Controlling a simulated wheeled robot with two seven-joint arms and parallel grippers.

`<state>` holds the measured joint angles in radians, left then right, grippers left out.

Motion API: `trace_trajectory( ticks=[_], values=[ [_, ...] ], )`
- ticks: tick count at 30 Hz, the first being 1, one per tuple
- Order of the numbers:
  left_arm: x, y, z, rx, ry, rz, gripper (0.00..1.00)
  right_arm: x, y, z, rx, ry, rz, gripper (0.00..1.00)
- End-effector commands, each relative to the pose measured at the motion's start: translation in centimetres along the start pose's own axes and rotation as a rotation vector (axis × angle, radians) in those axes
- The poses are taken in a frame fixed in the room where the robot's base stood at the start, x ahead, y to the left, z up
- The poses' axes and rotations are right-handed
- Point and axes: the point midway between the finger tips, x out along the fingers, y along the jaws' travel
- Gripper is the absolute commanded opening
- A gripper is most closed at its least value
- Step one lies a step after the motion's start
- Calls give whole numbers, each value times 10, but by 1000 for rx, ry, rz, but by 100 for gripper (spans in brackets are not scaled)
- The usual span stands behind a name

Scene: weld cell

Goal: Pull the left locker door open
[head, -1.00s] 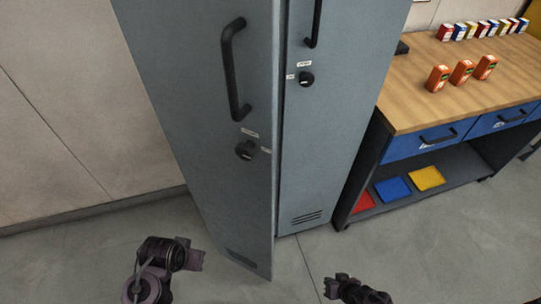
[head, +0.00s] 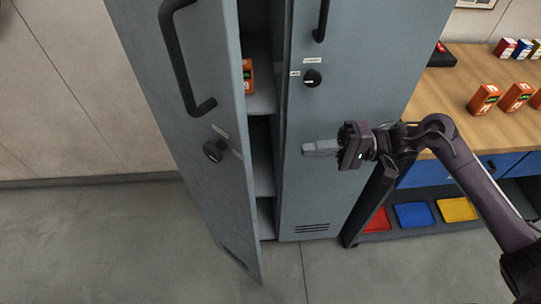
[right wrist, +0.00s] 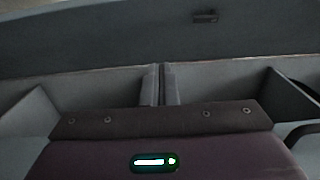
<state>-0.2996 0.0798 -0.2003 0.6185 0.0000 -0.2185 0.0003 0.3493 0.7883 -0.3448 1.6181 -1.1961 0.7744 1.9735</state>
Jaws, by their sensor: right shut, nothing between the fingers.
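The left locker door (head: 195,150) is grey-blue and stands partly open, its free edge out toward me. It carries a black bar handle (head: 178,65) and a round black lock (head: 214,150). Through the gap the inside shelves (head: 262,158) show. My right gripper (head: 306,148) is shut and empty, in front of the right locker door (head: 325,190). It points left toward the gap, apart from the left door's edge in the picture. In the right wrist view its fingers (right wrist: 160,85) are together before grey panels. My left gripper is not in view.
An orange box (head: 248,77) stands on a shelf inside the left locker. Bare floor (head: 100,240) lies at the left.

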Motion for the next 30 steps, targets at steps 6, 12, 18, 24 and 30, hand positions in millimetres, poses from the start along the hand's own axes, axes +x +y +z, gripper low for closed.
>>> trace_trajectory(
  ticks=[6,12,18,24,30],
  values=[
    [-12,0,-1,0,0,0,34,32,-4,0,2,-3,-5,0],
    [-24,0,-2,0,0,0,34,76,-4,0,1,-1,-5,0],
    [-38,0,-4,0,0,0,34,108,-4,10,3,0,-1,0],
    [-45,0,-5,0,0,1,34,123,-1,25,1,2,-1,0],
    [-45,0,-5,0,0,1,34,126,0,27,-1,3,-1,0]
  ],
)
